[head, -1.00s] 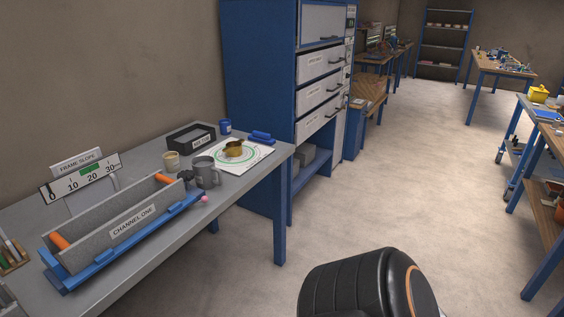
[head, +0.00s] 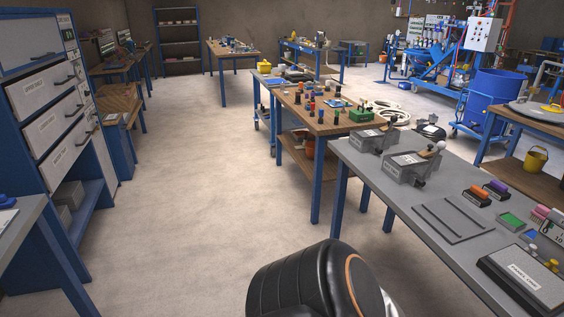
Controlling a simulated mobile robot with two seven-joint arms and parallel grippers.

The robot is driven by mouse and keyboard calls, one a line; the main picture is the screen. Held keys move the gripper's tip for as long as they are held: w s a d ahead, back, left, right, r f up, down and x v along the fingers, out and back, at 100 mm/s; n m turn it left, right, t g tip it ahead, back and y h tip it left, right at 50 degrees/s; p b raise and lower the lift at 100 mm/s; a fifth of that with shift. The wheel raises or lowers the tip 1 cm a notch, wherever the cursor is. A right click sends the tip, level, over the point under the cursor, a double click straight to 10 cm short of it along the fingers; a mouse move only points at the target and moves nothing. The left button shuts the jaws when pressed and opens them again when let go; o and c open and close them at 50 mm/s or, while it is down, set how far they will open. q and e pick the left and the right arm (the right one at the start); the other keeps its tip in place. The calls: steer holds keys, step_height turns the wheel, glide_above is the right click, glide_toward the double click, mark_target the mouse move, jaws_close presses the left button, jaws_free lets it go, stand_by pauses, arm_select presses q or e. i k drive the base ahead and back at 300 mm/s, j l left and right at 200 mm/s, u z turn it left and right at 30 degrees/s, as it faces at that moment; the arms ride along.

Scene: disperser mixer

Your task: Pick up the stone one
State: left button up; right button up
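Neither gripper is in view. No object here can be made out for certain as the stone one. A grey worktable (head: 398,201) on the right bears two grey boxy units (head: 368,138) (head: 408,168), one with a pale knobbed handle. It also bears a flat grey frame (head: 452,237), an orange-topped block (head: 475,197), a purple-topped block (head: 496,189), pink-topped pieces (head: 541,212), a green-topped block (head: 510,221) and a black labelled box (head: 522,283). Their materials are too small to judge.
A blue drawer cabinet (head: 27,138) stands at left beside a grey table edge (head: 27,222). A wooden bench (head: 290,97) with small coloured parts stands beyond the right table. A blue drum (head: 493,97) and yellow bucket (head: 535,160) are farther right. Open floor (head: 190,180) lies in the middle.

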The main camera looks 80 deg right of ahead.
mark_target(478, 196)
steer(key=z, duration=3.95)
steer(key=i+j, duration=0.55)
steer(key=j, duration=0.3)
steer(key=i+j, duration=0.3)
steer(key=j+z, duration=0.05)
steer(key=j, duration=0.05)
